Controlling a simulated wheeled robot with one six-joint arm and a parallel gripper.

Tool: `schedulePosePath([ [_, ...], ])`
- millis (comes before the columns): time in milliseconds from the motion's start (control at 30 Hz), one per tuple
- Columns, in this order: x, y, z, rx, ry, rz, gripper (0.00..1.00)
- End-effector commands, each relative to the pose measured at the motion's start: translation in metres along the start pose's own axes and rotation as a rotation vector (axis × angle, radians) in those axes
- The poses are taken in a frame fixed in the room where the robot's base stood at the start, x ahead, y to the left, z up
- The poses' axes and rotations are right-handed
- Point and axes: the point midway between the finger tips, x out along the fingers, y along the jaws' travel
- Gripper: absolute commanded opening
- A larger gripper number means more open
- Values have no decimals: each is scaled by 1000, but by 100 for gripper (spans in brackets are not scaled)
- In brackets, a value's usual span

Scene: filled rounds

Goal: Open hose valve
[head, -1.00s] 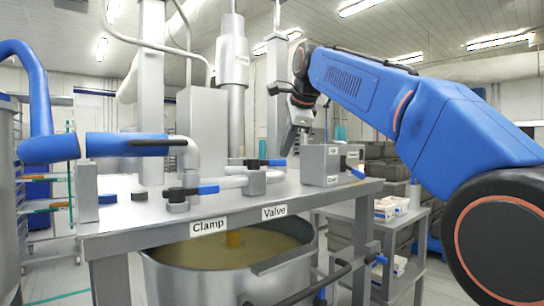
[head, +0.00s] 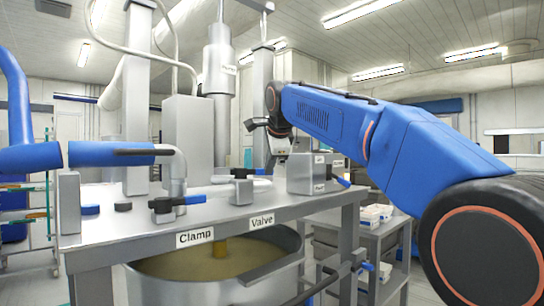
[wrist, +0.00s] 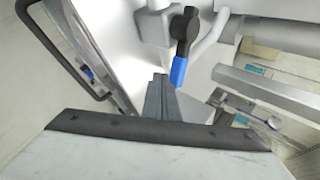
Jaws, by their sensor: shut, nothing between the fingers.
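A pipe valve with a blue-ended lever (head: 268,171) stands on the steel table behind the "Valve" label (head: 262,221). In the wrist view, a black lever with a blue grip (wrist: 178,72) on a light pipe lies just beyond my fingertips. My gripper (wrist: 160,80) is shut and empty; its tips look close to the blue grip, but contact cannot be told. Another blue lever (head: 195,199) sits nearer, above the "Clamp" label (head: 195,237).
A grey labelled box (head: 312,173) with a blue lever stands at the table's right end, close to my gripper. A blue hose (head: 30,157) is at left. A vat (head: 160,285) of yellowish liquid is below the table. A side trolley (head: 375,235) holds white trays.

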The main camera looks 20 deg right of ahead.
Motion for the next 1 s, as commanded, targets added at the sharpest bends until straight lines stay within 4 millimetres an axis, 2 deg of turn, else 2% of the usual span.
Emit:
schedulePosePath([
  [100, 12, -13, 0, 1, 0, -1, 0],
  [333, 23, -25, 0, 0, 0, -2, 0],
  [1000, 28, -29, -3, -24, -28, -1, 0],
])
